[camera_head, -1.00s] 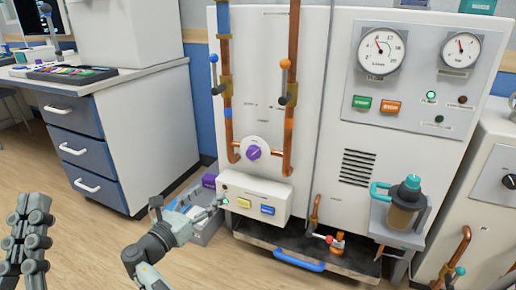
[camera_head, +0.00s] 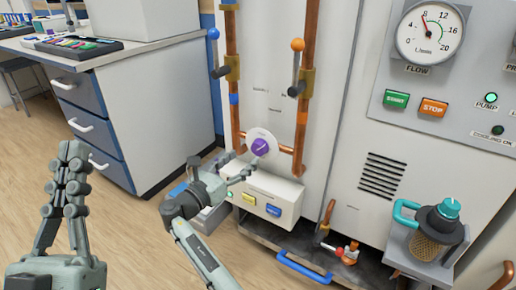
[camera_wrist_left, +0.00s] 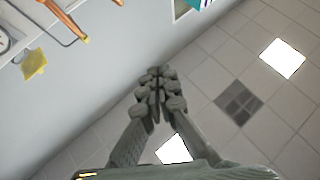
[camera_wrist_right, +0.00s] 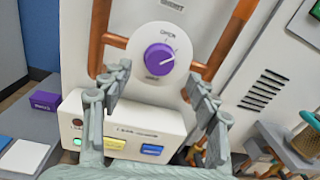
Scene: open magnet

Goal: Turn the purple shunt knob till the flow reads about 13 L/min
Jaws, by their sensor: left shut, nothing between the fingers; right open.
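The purple shunt knob (camera_head: 260,147) sits on a round white dial between two copper pipes. It also shows in the right wrist view (camera_wrist_right: 159,59), with a pale pointer mark toward the upper right. My right gripper (camera_head: 236,170) is open just in front of and below the knob. In the right wrist view my right gripper's fingers (camera_wrist_right: 158,82) spread to either side below the knob, with nothing between them. The flow gauge (camera_head: 430,33) has its needle near 8 L/min. My left gripper (camera_head: 73,150) is shut and empty, raised far left of the panel.
Below the knob is a white box with yellow and blue buttons (camera_head: 273,210). Lever valves with blue (camera_head: 213,34) and orange (camera_head: 297,45) balls stand on the pipes. A jug with a teal handle (camera_head: 438,222) stands at right. A drawer cabinet (camera_head: 150,110) is at left.

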